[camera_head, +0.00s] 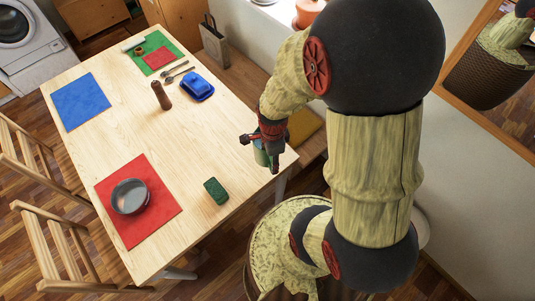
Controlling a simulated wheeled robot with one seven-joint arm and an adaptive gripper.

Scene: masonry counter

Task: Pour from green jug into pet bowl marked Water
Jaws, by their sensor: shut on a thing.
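The green jug (261,153) is at the right edge of the wooden table, mostly hidden by my gripper (268,149). My gripper is shut on the jug. The jug looks roughly upright; I cannot tell whether it touches the tabletop. A round grey bowl (130,197) sits on a red mat at the near left of the table, well to the left of my gripper. No marking on the bowl can be read from here.
On the wooden table (135,115) are a dark green block (215,190), a brown mill (161,95), a blue lidded dish (197,88), spoons (177,73) and a blue mat (81,101). The red mat (161,221) lies under the bowl. Wooden chairs (62,248) stand at left. The table's middle is clear.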

